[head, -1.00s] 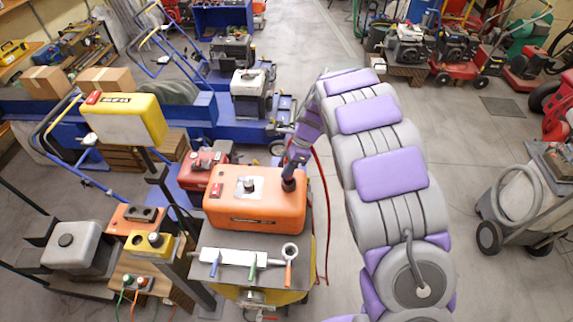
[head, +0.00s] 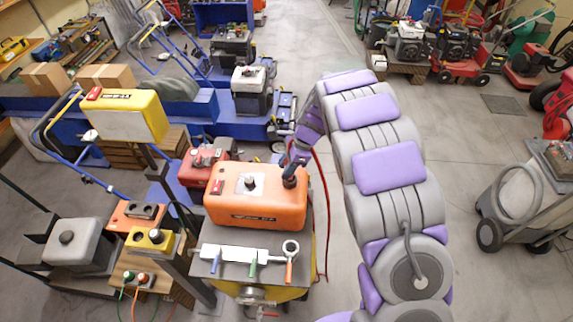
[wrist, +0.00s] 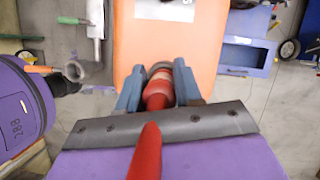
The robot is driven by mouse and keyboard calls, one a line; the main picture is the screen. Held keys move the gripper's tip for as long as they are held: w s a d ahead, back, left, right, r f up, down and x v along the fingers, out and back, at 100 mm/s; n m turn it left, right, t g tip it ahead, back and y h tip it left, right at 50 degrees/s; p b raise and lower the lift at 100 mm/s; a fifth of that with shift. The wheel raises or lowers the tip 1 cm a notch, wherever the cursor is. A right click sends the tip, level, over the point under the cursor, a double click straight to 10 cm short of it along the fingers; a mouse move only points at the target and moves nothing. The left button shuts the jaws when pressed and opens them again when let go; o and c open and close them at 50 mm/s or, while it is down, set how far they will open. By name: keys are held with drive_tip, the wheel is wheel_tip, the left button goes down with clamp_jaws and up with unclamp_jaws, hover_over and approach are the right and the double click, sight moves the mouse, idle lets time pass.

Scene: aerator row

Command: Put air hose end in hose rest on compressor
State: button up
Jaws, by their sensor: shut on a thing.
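My gripper (head: 291,176) is over the right end of the orange tank (head: 250,205) on the compressor. In the wrist view its blue-grey fingers (wrist: 158,84) are shut on the air hose end (wrist: 157,92), which is red with pale bands. The red hose (wrist: 147,150) runs back beneath my wrist. In the head view the hose (head: 327,235) hangs down right of the compressor. A round grey ring (head: 290,247), perhaps the hose rest, is in front of the tank; the wrist view shows it at the left (wrist: 75,70), apart from the hose end.
A white bar (head: 233,255) and colored tool handles are beside the ring. A yellow box (head: 125,115) on a post and a grey unit (head: 80,245) stand left. Blue machinery (head: 240,128) is behind.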

drive_tip(key=shift+f, duration=1.05)
drive_tip(key=o, duration=1.1)
drive_tip(key=shift+o, duration=0.2)
drive_tip(key=v, duration=1.7)
drive_tip(key=shift+d, duration=0.15)
drive_tip(key=s+d+f+n+h+b, duration=0.1)
drive_tip(key=s+n, duration=0.4)
drive_tip(key=s, duration=0.8)
drive_tip(key=s+d+f+n+h+b, duration=0.1)
drive_tip(key=s+d+f+n+b, duration=0.3)
drive_tip(key=s, duration=1)
drive_tip(key=s+d+f+n+h+b, duration=0.2)
drive_tip(key=s+d+n+b, duration=0.3)
drive_tip(key=s, duration=0.9)
drive_tip(key=shift+d+f+n+g+b, duration=0.4)
drive_tip(key=shift+f+n+b, duration=0.2)
drive_tip(key=shift+f+n, duration=0.1)
